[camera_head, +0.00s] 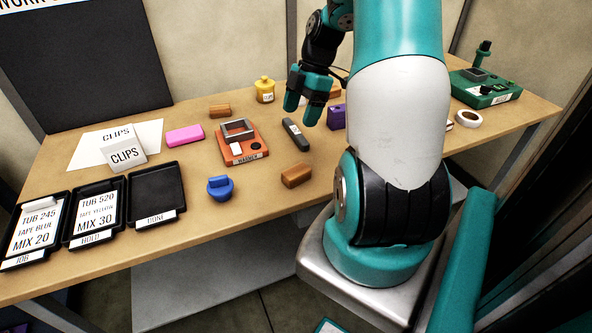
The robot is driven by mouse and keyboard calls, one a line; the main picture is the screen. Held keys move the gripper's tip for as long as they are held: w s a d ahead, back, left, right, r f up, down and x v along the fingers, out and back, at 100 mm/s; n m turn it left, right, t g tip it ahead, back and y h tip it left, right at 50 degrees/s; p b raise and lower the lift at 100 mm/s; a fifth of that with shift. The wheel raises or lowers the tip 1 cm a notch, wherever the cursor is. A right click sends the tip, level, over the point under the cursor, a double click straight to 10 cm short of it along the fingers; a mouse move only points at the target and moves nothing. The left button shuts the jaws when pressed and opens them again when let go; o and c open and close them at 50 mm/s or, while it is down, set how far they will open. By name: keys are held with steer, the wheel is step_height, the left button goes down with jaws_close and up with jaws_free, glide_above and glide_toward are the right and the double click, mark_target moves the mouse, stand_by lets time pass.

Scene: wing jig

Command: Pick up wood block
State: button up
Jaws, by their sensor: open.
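Several wood-brown blocks are on the table. One brown block (297,176) lies near the front edge, right of the blue object. Another brown block (220,111) lies at the back, left of the yellow pot. A third brown block (336,91) is at the back, partly hidden behind my arm. My gripper (303,107) has teal fingers pointing down, open and with nothing seen between them. It appears above the table, near the dark bar and between the yellow pot and the purple block. Its exact height is hard to tell.
An orange device (252,154), dark grey bar (296,134), blue round object (220,188), pink block (185,135), yellow pot (265,89) and purple block (337,117) surround the middle. Black trays (172,176) stand front left. A green device (485,95) and white roll (468,119) are right.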

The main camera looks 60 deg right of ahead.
steer(key=s+d+f, duration=0.3)
steer(key=d, duration=0.1)
steer(key=p, duration=0.3)
glide_above(297, 170)
steer(key=s+d, duration=0.1)
steer(key=d, duration=0.1)
steer(key=shift+n, duration=0.4)
step_height(297, 170, down, 9)
steer(key=shift+r, duration=0.1)
steer(key=shift+w+p+x, duration=0.15)
steer(key=shift+p+x, duration=0.4)
steer(key=shift+x, duration=1.05)
steer(key=shift+w+p+x, duration=0.15)
steer(key=shift+p+x, duration=0.4)
steer(key=shift+x, duration=1.05)
steer(key=shift+r, duration=0.1)
steer(key=c, duration=1)
